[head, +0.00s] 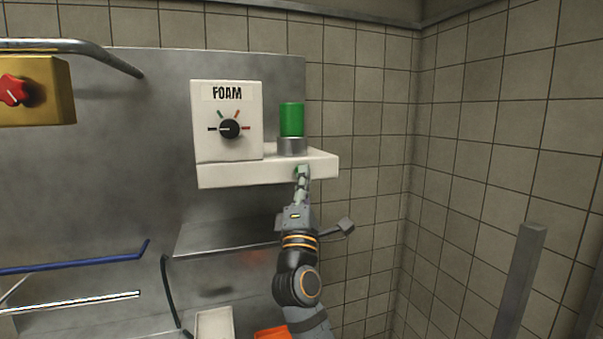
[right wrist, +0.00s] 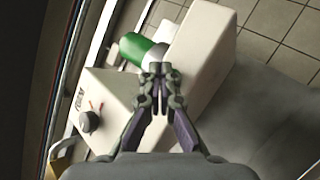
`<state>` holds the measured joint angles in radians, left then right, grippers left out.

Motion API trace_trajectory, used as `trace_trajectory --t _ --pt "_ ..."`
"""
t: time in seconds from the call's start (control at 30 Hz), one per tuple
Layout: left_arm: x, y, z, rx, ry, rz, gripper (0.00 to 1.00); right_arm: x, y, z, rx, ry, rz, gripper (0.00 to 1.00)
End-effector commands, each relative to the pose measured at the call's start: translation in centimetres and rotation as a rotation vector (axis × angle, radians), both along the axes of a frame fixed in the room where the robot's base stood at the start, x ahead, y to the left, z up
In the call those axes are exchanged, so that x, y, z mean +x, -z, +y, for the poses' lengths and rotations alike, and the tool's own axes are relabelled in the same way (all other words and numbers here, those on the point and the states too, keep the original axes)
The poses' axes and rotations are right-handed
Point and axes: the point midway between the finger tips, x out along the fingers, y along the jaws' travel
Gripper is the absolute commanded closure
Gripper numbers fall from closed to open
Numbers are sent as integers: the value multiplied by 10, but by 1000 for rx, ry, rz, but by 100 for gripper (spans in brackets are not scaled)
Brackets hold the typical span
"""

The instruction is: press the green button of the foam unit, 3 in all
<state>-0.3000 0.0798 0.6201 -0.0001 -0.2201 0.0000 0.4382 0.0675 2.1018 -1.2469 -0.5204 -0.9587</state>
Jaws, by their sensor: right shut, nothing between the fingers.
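The foam unit (head: 228,148) is a white box on the steel wall panel, labelled FOAM, with a black dial (head: 229,129) on its face. Its green button (head: 291,119) is a cylinder on a grey collar, standing on the unit's white ledge (head: 262,174). My right gripper (head: 302,172) is shut and empty, in front of the ledge and below the button. In the right wrist view the shut right gripper (right wrist: 160,70) overlaps the collar, and the green button (right wrist: 136,48) shows beyond it. I cannot tell whether it touches the unit. My left gripper is out of view.
A yellow box (head: 40,95) with a red knob hangs at the upper left. A steel shelf (head: 220,238) sits below the unit. A white container (head: 214,324) and an orange thing (head: 272,333) are at the bottom. A tiled wall stands right.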

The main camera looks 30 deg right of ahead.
Motion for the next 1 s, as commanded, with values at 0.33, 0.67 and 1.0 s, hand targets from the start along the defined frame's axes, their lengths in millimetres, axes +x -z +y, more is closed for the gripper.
trace_trajectory --t 0.33,0.67,1.0 --pt "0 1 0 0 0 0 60 3 0 -1 0 0 0 100" --pt "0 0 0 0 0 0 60 1 0 0 1 -1 1 100" --pt "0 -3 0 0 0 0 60 -14 1 3 1 0 1 100"
